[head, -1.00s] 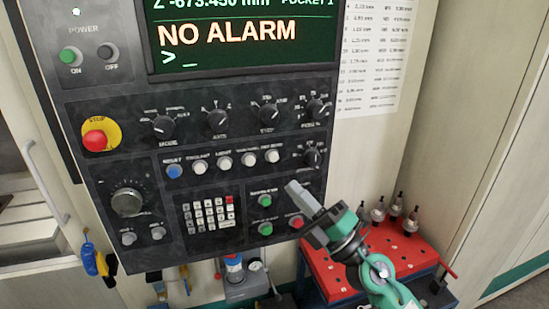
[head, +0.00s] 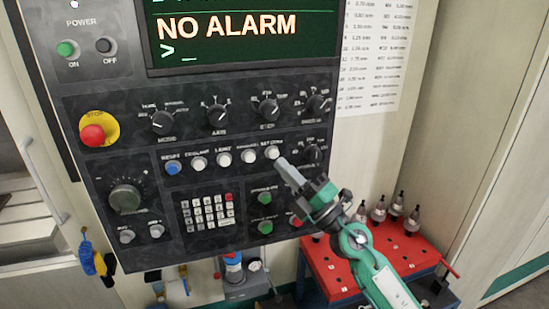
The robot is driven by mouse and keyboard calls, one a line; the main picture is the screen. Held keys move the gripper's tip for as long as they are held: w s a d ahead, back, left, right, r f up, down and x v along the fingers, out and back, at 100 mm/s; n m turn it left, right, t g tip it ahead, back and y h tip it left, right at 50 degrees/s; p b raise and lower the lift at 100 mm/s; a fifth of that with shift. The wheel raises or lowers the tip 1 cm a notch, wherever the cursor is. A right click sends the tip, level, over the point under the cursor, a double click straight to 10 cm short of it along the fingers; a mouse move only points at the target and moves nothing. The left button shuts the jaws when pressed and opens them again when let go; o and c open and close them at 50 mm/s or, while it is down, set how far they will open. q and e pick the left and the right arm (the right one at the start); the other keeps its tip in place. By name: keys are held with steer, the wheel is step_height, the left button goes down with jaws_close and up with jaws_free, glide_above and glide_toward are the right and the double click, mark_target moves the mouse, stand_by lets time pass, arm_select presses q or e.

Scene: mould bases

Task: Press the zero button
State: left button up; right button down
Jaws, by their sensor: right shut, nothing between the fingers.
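A row of round buttons runs across the middle of the dark control panel (head: 95,165): a blue one (head: 173,168) at the left, then several white ones. The rightmost white button (head: 271,152) has a small label above it, too small to read surely as zero. My right gripper (head: 282,162) is shut and empty. Its tip is just below and right of that rightmost white button, at its edge in the picture. I cannot tell whether they touch. My left gripper is not in view.
A red stop knob (head: 93,134) and dark rotary dials (head: 217,117) sit above and left. A keypad (head: 207,211) and green buttons (head: 265,227) lie below. The screen (head: 240,35) reads NO ALARM. A red tool table (head: 335,265) stands lower right.

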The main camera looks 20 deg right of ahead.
steer(key=shift+w, duration=0.65)
steer(key=shift+w, duration=0.15)
stand_by(1.5)
steer(key=shift+w, duration=0.3)
steer(key=shift+w, duration=0.35)
stand_by(0.6)
steer(key=shift+s, duration=0.85)
steer(key=shift+s+p, duration=0.75)
steer(key=shift+s, duration=1.75)
